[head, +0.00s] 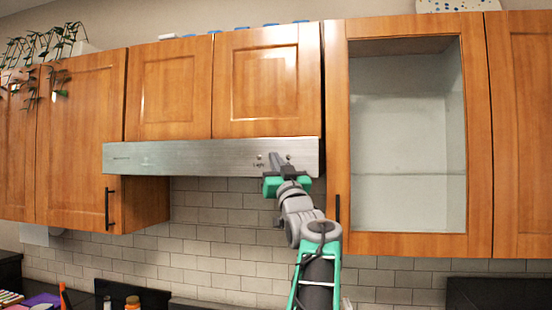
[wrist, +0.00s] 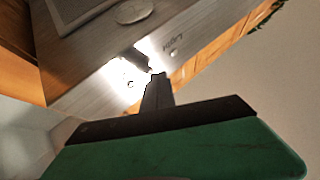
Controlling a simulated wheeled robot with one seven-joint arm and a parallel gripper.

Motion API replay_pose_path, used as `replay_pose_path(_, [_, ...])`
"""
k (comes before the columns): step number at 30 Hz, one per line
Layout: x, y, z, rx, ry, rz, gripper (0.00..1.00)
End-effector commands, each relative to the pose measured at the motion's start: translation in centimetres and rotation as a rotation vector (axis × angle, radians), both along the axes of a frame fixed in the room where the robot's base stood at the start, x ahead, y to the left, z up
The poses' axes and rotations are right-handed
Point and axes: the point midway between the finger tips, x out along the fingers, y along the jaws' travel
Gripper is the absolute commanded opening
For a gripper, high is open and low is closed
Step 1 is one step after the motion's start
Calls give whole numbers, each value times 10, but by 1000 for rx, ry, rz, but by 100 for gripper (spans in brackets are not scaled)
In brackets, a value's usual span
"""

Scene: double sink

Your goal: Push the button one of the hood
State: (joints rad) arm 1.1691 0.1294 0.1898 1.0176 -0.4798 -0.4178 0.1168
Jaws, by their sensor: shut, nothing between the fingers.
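The hood (head: 190,157) is a silver metal band under the wooden cabinets in the head view. It has small round controls near its right end, one of them (head: 260,157) just left of my fingertips. My gripper (head: 273,158) is shut and empty, raised to the hood's front face. In the wrist view the fingertips (wrist: 157,76) are close to the hood's face (wrist: 90,92), between two small round controls, one at the left (wrist: 130,84) and one at the right (wrist: 173,53) beside lettering. Glare surrounds the tips, and I cannot tell whether they touch the face.
A glass-front cabinet (head: 408,150) stands right of the hood, with a dark handle (head: 337,208) low on its frame. A wooden cabinet (head: 85,140) is at the left. Grey tile (head: 215,235) lines the wall below. Bottles and other items sit at the lower left.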

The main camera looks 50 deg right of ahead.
Motion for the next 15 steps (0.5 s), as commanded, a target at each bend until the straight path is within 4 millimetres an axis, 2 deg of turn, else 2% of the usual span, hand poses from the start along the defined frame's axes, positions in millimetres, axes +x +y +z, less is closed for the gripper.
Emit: replay_pose_path(15, [1,-3,0,0,0,0,0])
